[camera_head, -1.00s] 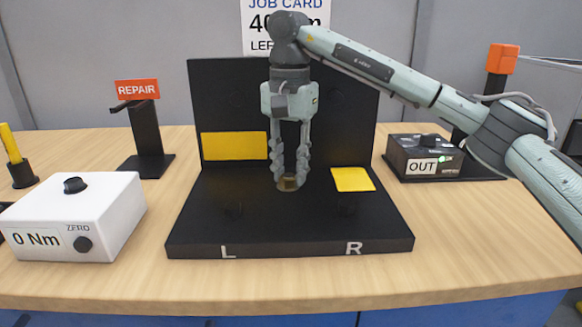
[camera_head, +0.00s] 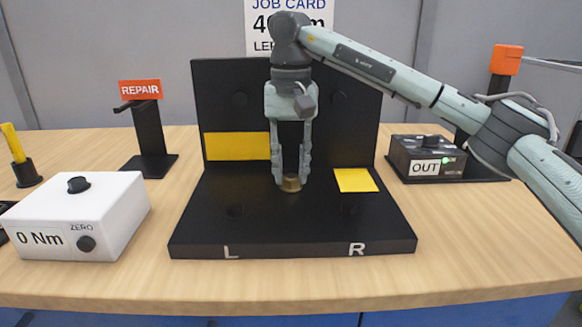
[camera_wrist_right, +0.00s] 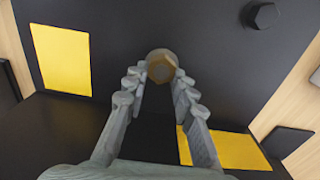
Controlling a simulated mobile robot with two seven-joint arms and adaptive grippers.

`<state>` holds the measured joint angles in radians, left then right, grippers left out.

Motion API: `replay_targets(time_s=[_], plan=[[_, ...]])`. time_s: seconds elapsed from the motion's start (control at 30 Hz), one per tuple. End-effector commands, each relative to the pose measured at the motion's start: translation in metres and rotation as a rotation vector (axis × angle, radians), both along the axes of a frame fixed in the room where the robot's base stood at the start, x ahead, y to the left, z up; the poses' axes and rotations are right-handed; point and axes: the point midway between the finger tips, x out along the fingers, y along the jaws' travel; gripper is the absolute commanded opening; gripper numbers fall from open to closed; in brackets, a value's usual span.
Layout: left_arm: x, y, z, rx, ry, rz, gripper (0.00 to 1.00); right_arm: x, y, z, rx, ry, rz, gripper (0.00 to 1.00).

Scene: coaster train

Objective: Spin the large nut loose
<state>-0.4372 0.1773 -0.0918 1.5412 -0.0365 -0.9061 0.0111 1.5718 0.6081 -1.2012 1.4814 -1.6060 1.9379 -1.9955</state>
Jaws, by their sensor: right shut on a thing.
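The large nut (camera_head: 291,184) is a brass-brown hexagonal piece on the flat base of the black fixture (camera_head: 290,245). In the right wrist view the nut (camera_wrist_right: 161,66) shows between the fingertips with its hexagonal top facing the camera. My right gripper (camera_head: 291,180) points straight down over the base and is shut on the nut, one finger on each side. Whether the nut's underside touches the base is hidden from view. My left gripper is not in view.
Yellow patches mark the fixture's back panel (camera_head: 237,146) and base (camera_head: 355,180). A white box reading 0 Nm (camera_head: 85,215) stands at left, a REPAIR stand (camera_head: 148,140) behind it. A black OUT box (camera_head: 427,157) stands at right. The wooden front strip of the table is clear.

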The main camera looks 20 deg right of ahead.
Motion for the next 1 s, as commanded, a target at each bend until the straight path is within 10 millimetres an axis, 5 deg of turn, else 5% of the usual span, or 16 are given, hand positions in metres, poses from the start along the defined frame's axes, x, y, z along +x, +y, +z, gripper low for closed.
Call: replay_targets(time_s=[0.2,0.23,0.4,0.77,1.0], plan=[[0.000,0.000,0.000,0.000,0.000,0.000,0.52,-0.002,0.001,-0.004,-0.003,0.009,0.003,0.00],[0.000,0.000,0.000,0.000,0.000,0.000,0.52,-0.002,0.001,-0.004,-0.003,0.009,0.003,0.27],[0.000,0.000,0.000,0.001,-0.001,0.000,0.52,-0.001,0.001,-0.003,-0.001,0.007,0.002,0.47],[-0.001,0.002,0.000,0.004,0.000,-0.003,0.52,0.000,0.000,0.005,0.000,0.001,-0.001,0.47],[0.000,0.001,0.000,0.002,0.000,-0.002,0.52,0.000,0.001,0.048,-0.001,-0.002,-0.001,0.47]])
